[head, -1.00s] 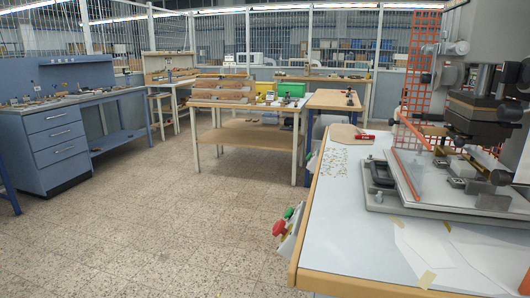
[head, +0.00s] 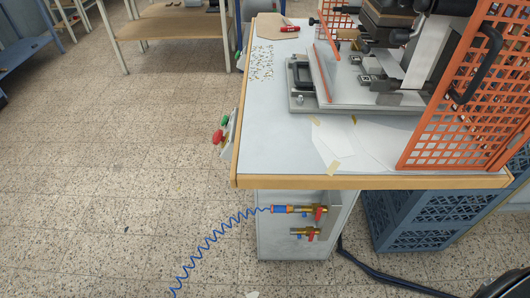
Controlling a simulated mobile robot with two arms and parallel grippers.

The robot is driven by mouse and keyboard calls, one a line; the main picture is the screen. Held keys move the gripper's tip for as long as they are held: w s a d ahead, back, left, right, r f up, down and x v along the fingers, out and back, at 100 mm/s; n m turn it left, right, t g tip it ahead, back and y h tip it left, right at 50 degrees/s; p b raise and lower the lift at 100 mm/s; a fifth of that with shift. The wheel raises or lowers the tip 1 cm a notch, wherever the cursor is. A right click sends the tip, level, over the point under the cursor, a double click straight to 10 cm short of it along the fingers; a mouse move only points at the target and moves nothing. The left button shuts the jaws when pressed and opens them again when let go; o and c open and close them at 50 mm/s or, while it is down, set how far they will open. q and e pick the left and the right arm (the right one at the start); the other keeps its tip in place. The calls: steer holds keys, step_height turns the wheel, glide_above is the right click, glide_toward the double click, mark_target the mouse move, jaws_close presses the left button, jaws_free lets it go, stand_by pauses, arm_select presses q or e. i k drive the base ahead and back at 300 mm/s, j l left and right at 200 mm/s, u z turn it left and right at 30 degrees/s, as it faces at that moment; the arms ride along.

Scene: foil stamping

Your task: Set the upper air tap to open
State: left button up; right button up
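The upper air tap (head: 309,210) is a small brass valve with a red handle. It sits on the pale side panel of the press table's base, just below the tabletop edge. Its red handle looks upright, across the brass body, but it is small in view. A blue-and-orange coupling (head: 283,209) joins it on the left to a blue coiled hose (head: 215,240). Neither of my grippers shows in the head view.
The press table (head: 290,160) overhangs the taps. An orange mesh guard (head: 470,100) stands at its right, with a blue crate (head: 410,215) beneath. Red and green buttons (head: 219,134) stick out at the table's left. A dark cable (head: 380,282) crosses the floor. Floor left of the table is open.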

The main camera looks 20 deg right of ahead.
mark_target(317, 215)
steer(key=z, duration=1.05)
